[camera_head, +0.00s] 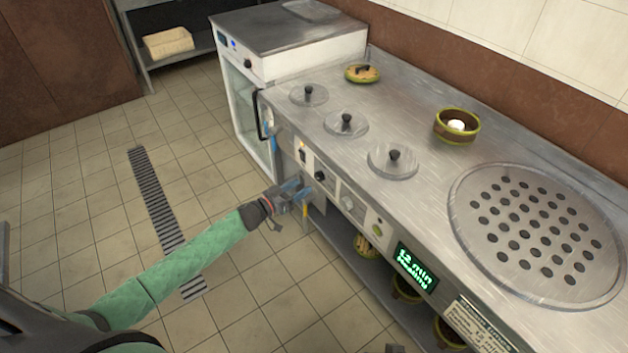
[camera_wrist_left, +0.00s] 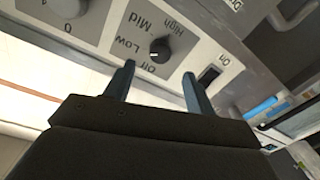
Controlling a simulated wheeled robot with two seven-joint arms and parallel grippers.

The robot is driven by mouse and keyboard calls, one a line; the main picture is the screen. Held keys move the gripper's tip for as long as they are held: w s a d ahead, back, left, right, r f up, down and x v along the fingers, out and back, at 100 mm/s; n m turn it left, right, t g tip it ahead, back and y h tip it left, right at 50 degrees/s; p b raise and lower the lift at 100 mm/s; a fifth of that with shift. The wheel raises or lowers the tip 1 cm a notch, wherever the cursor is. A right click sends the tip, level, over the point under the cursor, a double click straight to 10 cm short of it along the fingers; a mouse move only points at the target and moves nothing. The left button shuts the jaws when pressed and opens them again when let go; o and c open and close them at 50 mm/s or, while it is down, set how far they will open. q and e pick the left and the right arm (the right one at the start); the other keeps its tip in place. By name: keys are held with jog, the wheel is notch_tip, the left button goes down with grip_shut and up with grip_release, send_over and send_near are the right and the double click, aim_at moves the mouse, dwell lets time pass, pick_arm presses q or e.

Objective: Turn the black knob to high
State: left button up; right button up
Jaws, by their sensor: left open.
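The black knob (camera_wrist_left: 160,50) sits on the stove's front panel, ringed by the labels Off, Low, Mid and High, which appear upside down in the left wrist view. A small pale mark on the knob faces roughly the Low side; its exact setting is hard to tell. The knob also shows in the head view (camera_head: 320,176). My left gripper (camera_head: 307,187) is open and empty in front of the panel. In the left wrist view its two fingers (camera_wrist_left: 158,80) stand apart, with the knob between and beyond their tips.
A rocker switch (camera_wrist_left: 209,76) marked On is beside the knob. A pale knob (camera_head: 347,202) and a green display (camera_head: 415,267) are farther along the panel. Lidded pots are set in the countertop (camera_head: 420,120). Tiled floor lies clear in front.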

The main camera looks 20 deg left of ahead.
aim_at(317, 178)
pick_arm(q)
jog(key=x, duration=0.5)
jog(key=shift+w+d+p, duration=0.15)
jog(key=shift+w+p, duration=0.15)
jog(key=shift+w+d, duration=0.35)
jog(key=shift+w, duration=0.05)
pick_arm(e)
jog(key=shift+s+d+r+h, duration=0.2)
jog(key=shift+d+r+h, duration=0.1)
jog(key=shift+d+r, duration=0.35)
pick_arm(q)
jog(key=c, duration=1)
jog(key=shift+o, duration=0.2)
pick_arm(e)
jog(key=shift+f, duration=0.1)
